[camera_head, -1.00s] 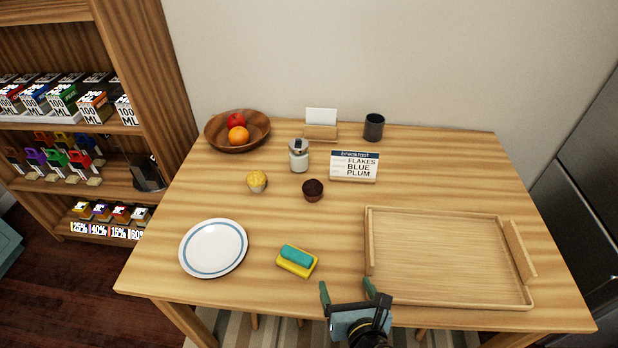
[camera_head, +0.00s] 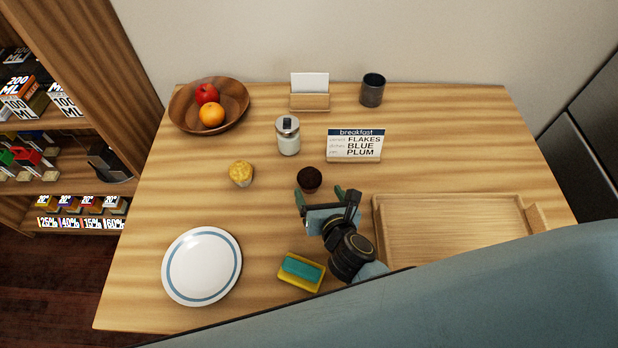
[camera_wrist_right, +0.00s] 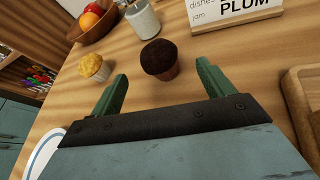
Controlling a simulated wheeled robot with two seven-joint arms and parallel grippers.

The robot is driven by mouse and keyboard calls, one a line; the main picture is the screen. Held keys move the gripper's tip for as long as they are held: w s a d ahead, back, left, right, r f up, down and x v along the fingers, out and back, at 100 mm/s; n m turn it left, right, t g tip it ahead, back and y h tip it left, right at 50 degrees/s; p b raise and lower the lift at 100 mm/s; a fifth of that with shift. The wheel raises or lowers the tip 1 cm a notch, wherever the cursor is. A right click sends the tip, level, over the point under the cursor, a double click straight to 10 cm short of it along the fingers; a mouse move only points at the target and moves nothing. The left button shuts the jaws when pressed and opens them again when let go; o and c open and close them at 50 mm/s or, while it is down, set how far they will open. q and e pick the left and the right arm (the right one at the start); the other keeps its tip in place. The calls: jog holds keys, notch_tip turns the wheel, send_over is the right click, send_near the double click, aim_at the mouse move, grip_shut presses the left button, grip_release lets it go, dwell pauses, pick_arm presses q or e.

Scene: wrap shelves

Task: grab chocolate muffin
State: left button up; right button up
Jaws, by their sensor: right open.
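The chocolate muffin (camera_head: 309,178) stands upright on the wooden table, in front of the breakfast sign and right of a yellow muffin (camera_head: 241,173). In the right wrist view the chocolate muffin (camera_wrist_right: 159,59) has a dark top and a lighter wrapper. My right gripper (camera_head: 320,194) is open, just on the near side of the chocolate muffin. In the right wrist view the green fingers of the gripper (camera_wrist_right: 160,88) are spread, with the muffin ahead, between and beyond their tips. The muffin's near base is partly hidden by the gripper in the head view. My left gripper is not in view.
A shaker (camera_head: 288,137) and the breakfast sign (camera_head: 355,144) stand behind the muffin. A wooden tray (camera_head: 455,202) lies to the right, partly covered by my arm. A plate (camera_head: 202,266) and a sponge (camera_head: 301,271) lie nearer. A fruit bowl (camera_head: 180,106) is far left.

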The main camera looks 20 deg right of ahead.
aim_at(313, 185)
jog(key=shift+w+f, duration=0.3)
jog(key=shift+w, duration=0.35)
jog(key=shift+b+x, duration=0.3)
jog(key=shift+x, duration=0.65)
jog(key=b+x, duration=0.1)
jog(key=x, duration=0.2)
jog(key=shift+w+a+f, duration=0.15)
jog(key=shift+w+f, duration=0.05)
jog(key=shift+w, duration=0.3)
jog(key=shift+c, duration=0.2)
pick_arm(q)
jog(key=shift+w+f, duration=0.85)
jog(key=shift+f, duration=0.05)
pick_arm(e)
jog(key=c, duration=1)
